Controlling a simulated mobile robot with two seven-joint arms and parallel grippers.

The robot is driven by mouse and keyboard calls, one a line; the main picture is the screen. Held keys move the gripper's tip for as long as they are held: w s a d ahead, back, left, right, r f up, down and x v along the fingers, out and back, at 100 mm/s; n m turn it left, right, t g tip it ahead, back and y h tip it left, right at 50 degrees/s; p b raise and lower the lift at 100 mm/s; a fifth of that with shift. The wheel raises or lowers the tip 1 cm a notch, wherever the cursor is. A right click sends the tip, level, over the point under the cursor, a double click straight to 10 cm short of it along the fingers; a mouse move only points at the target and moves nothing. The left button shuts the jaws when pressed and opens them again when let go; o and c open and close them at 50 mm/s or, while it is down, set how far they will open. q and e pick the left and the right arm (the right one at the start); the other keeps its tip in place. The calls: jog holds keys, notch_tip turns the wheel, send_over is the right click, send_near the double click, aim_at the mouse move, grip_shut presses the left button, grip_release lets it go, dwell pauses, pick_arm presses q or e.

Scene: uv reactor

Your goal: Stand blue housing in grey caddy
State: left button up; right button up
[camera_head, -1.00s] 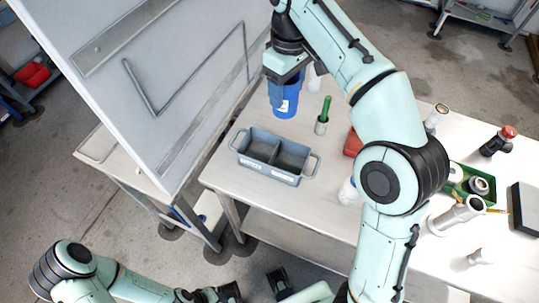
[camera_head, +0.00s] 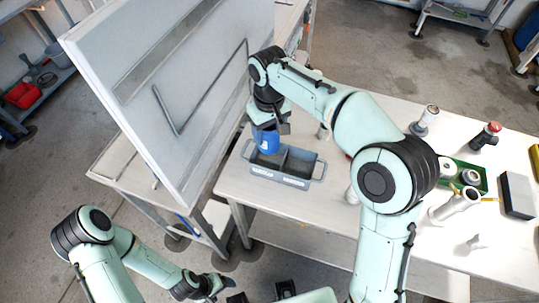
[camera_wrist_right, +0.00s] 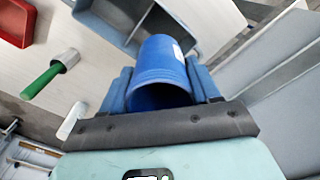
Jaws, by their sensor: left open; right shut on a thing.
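The blue housing (camera_head: 266,141) is a blue cup-like cylinder with a white label. My right gripper (camera_head: 268,126) is shut on it near its open end. The wrist view shows the housing (camera_wrist_right: 160,68) between the two fingers (camera_wrist_right: 162,92). The grey caddy (camera_head: 280,179) stands on the table, with two compartments and a handle at each end. The housing overlaps the left compartment in the head view; I cannot tell how far its lower end is above or inside it. The caddy wall (camera_wrist_right: 103,29) shows at the top of the wrist view. My left gripper (camera_head: 222,288) is open and empty, low in the head view.
A large grey-white panel (camera_head: 190,85) stands close left of the caddy. A green-handled tool (camera_wrist_right: 42,80) and a red bin (camera_wrist_right: 15,22) are near the caddy in the wrist view. A green tray (camera_head: 478,172) with parts lies on the right of the table (camera_head: 395,108).

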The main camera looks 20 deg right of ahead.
aim_at(269, 140)
jog(key=f, duration=0.4)
jog(key=shift+w+f, duration=0.25)
jog(key=shift+f, duration=0.1)
jog(key=shift+f+b, duration=0.6)
jog(key=shift+f, duration=2.3)
jog(key=shift+f, duration=0.1)
jog(key=o, duration=0.7)
jog(key=shift+f, duration=0.1)
jog(key=shift+o, duration=0.9)
